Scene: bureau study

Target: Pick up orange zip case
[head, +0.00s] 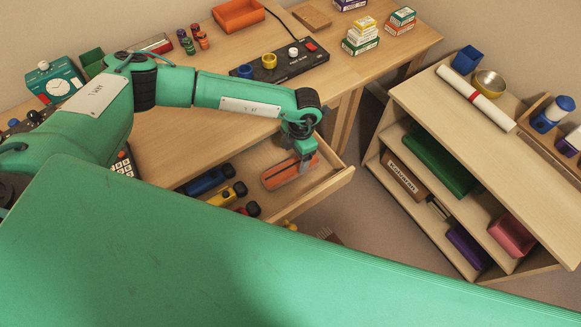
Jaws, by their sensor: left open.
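The orange zip case (284,174) lies in the open desk drawer (317,187), towards its right end. It is a flat orange case with a dark line along its top. My left gripper (303,165) points down right over the right end of the case. Its fingers are small in the picture and partly overlap the case, so I cannot tell whether they touch it. The gripper is open. My right gripper is out of the picture.
The drawer also holds a blue item (208,180) and a yellow-and-black item (228,194), left of the case. A shelf unit (420,112) stands at the right. My green body fills the foreground.

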